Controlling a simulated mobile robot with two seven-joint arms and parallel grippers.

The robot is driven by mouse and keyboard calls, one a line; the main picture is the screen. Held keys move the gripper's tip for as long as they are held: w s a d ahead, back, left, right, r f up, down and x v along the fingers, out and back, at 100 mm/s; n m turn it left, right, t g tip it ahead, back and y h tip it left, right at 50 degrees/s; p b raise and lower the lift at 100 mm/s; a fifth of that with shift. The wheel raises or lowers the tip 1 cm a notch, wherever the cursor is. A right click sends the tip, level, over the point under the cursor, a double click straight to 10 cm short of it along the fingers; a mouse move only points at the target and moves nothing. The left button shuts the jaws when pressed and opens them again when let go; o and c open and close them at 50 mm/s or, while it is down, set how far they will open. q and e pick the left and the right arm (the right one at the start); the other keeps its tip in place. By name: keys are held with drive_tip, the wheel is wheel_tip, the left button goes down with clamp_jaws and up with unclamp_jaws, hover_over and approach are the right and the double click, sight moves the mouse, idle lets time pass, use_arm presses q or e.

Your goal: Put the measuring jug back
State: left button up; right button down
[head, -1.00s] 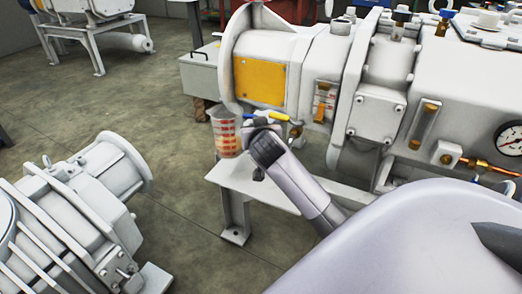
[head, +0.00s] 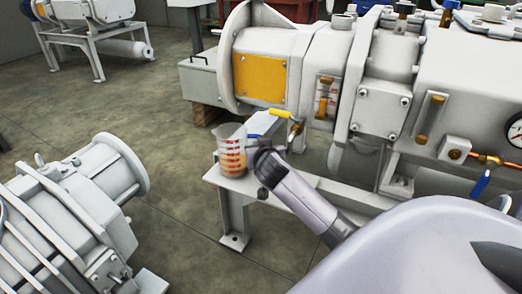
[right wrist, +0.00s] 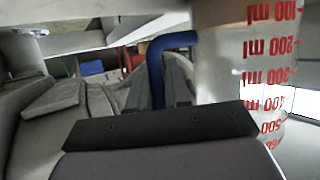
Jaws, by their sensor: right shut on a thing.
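The measuring jug (head: 231,152) is a clear beaker with red graduations, upright in the head view over the near-left corner of the white machine frame. I cannot tell whether its base touches the frame. My right gripper (head: 250,153) is shut on the jug's right side. In the right wrist view the jug (right wrist: 262,65) fills the right edge, its ml marks upside down. My left gripper is not in view.
The frame's top (head: 215,177) is narrow. Another grey machine (head: 75,205) stands at the lower left, with open floor (head: 165,130) between.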

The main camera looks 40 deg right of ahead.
drive_tip(key=c, duration=1.4)
unclamp_jaws()
drive_tip(key=shift+f, duration=0.1)
drive_tip(key=o, duration=0.3)
